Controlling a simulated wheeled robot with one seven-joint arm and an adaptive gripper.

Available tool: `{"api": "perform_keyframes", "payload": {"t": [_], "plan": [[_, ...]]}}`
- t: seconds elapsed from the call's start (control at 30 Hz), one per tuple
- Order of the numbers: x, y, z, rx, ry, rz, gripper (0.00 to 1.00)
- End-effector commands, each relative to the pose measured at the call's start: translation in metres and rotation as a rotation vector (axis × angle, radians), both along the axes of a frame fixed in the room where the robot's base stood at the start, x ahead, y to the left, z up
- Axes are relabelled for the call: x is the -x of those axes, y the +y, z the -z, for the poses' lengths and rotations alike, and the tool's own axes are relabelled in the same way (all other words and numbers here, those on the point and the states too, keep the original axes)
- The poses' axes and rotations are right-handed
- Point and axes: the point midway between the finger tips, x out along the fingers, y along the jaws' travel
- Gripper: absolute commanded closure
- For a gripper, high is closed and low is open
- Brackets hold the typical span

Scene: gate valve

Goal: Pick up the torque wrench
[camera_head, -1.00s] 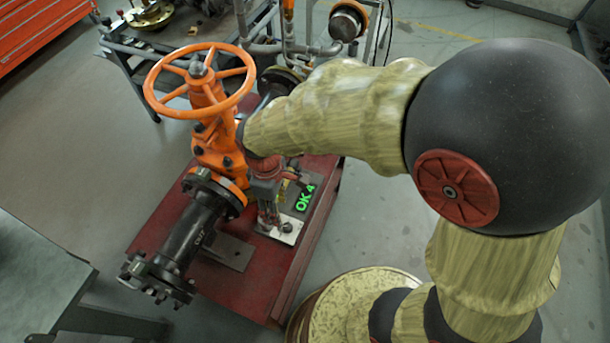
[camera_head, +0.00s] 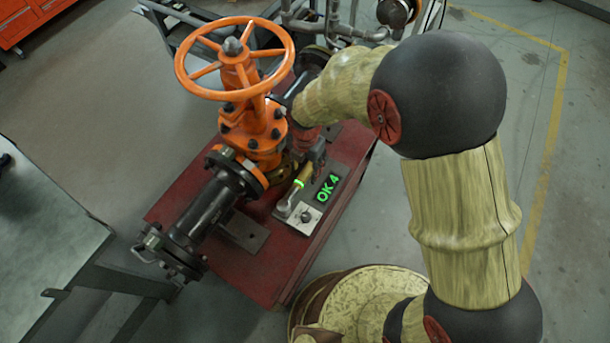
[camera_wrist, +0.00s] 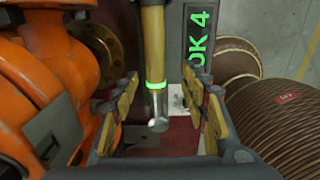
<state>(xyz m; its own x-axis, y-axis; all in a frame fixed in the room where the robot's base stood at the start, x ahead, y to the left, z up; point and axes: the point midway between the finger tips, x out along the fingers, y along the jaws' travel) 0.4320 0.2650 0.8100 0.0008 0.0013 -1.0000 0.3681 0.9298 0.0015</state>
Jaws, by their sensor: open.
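The torque wrench (camera_wrist: 153,45) has a yellow handle, a bright green ring and a metal end. In the wrist view it runs down from the top edge between the fingers of my gripper (camera_wrist: 160,77). My gripper is open, with a pad on each side of the wrench and a visible gap to both. In the head view the wrench (camera_head: 300,182) stands tilted by the valve, above the red base, its metal end near a small pale plate (camera_head: 306,217). Its upper part and my gripper's fingers are hard to make out there.
An orange gate valve with a handwheel (camera_head: 236,60) and a black flanged pipe (camera_head: 210,210) stand on the red base (camera_head: 270,265), close left of my gripper. A dark panel reading "OK 4" (camera_head: 328,187) lies beside the wrench. A grey table (camera_head: 40,235) is at left.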

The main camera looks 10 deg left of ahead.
Motion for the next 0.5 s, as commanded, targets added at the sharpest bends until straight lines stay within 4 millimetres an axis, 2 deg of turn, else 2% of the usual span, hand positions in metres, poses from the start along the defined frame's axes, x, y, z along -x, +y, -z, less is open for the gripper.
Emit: {"api": "perform_keyframes", "payload": {"t": [0.03, 0.27, 0.5], "plan": [[0.000, 0.000, 0.009, 0.001, 0.003, 0.001, 0.55], [-0.003, 0.002, 0.026, 0.001, 0.000, 0.002, 0.55], [-0.007, 0.005, 0.060, 0.002, 0.003, 0.003, 0.55]]}}
